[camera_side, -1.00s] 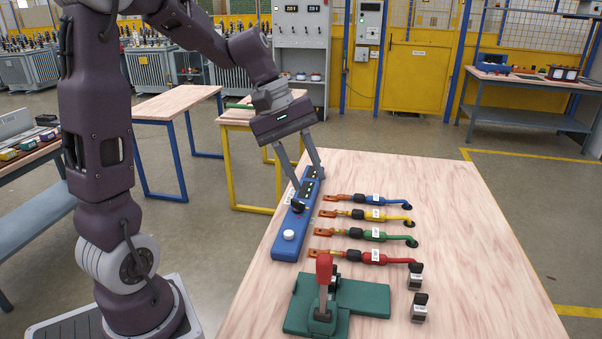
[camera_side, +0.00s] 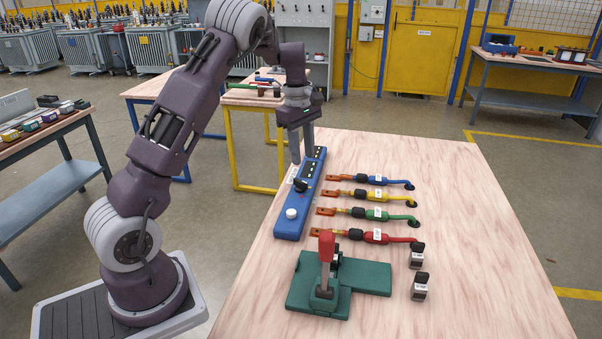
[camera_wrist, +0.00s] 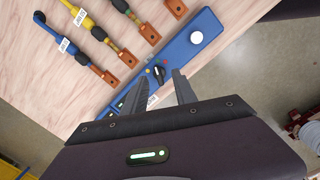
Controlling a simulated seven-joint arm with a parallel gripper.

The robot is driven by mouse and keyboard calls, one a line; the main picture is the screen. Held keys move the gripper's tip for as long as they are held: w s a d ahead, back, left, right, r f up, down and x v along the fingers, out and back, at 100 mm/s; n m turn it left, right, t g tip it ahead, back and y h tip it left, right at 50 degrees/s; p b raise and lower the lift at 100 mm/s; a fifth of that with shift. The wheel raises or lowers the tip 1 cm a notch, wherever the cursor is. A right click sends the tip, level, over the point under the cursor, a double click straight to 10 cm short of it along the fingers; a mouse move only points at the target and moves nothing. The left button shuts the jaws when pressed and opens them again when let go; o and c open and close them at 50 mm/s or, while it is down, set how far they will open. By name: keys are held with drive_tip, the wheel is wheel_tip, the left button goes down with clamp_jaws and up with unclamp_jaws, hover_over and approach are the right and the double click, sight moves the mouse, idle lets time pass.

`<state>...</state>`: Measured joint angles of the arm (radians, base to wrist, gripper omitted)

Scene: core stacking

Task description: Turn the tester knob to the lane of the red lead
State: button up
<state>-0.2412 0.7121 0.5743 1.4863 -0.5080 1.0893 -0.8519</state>
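The blue tester (camera_side: 291,224) lies along the left part of the table. Its black knob (camera_side: 301,185) also shows in the wrist view (camera_wrist: 158,71), with small coloured dots around it; which dot it points to is unclear. The red lead (camera_side: 375,236) is the nearest of the leads, its copper lug facing the tester. In the wrist view only a copper lug (camera_wrist: 177,8) shows at the top in that lane. My gripper (camera_side: 302,158) points down over the tester, open and empty. In the wrist view its fingertips (camera_wrist: 160,75) appear on either side of the knob; contact cannot be told.
Blue (camera_side: 375,180), yellow (camera_side: 376,196) and green (camera_side: 375,213) leads lie beyond the red one. The tester has a white button (camera_side: 291,213). A green clamp fixture (camera_side: 362,277) with a red handle stands in front. Two small black-topped blocks (camera_side: 419,287) sit right of it.

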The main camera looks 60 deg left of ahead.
sight(301, 180)
drive_tip(key=a+f, duration=0.1)
drive_tip(key=a+f+n, duration=0.1)
drive_tip(key=f, duration=0.1)
drive_tip(key=shift+w+a+g+y, duration=0.15)
drive_tip(key=shift+w+g+y, duration=0.15)
drive_tip(key=shift+w+y, duration=0.1)
wheel_tip(301, 180, down, 6)
drive_tip(key=shift+f, duration=0.1)
drive_tip(key=shift+c, duration=0.4)
clamp_jaws()
